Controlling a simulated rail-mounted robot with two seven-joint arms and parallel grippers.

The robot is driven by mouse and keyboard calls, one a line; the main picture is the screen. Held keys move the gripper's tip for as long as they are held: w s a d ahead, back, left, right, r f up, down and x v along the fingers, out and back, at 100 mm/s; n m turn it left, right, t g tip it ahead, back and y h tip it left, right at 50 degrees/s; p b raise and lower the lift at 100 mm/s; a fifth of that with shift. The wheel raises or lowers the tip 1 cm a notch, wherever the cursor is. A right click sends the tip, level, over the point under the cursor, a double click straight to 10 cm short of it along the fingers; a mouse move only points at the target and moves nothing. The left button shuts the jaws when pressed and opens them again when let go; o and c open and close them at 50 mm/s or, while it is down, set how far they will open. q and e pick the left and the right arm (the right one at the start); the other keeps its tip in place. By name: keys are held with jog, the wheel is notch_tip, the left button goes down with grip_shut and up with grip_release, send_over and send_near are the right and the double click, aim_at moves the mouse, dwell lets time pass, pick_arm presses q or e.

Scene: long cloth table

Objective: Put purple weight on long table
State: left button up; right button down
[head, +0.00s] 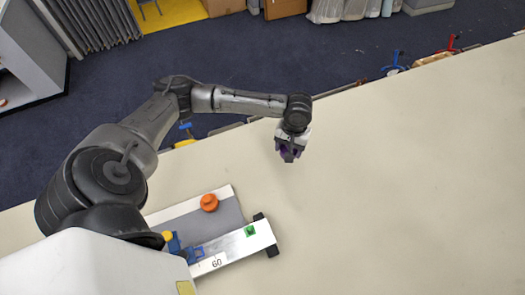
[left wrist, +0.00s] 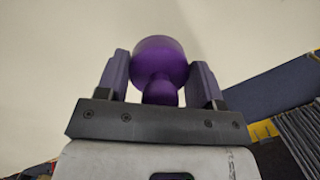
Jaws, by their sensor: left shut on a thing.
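The purple weight (left wrist: 161,65) is a round-headed, knobbed piece held between the two fingers in the left wrist view. My left gripper (left wrist: 160,80) is shut on it. In the head view my left gripper (head: 289,152) hangs over the long table (head: 400,170), right of the orange weight. Only a little purple shows there, and the gripper hides most of the weight. I cannot tell how far it is above the cloth. My right gripper is not in view.
An orange weight (head: 209,202) stands on a grey board (head: 228,212) at the lower left. A metal bar marked 60 (head: 232,250) with black feet lies in front of it, beside small blue pieces. The table's middle and right are clear.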

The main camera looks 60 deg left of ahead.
pick_arm(q)
jog(key=s+a+f, duration=0.1)
jog(key=a+f, duration=0.1)
jog(key=a, duration=0.1)
jog(key=s+a+f, duration=0.1)
jog(key=a+f, duration=0.1)
jog(key=a, duration=0.2)
jog(key=s+a+f+p, duration=0.1)
jog(key=a+f, duration=0.2)
jog(key=a, duration=0.1)
jog(key=shift+s+a, duration=0.1)
jog(key=shift+s, duration=0.15)
jog(key=shift+f, duration=2.1)
jog(key=o, duration=1.5)
jog(key=shift+f, duration=0.15)
jog(key=r, duration=0.4)
jog(key=w+a+r, duration=0.1)
jog(key=r, duration=0.7)
jog(key=shift+w+a+r+b, duration=0.1)
jog(key=shift+w+a+b, duration=0.05)
jog(key=shift+b, duration=0.2)
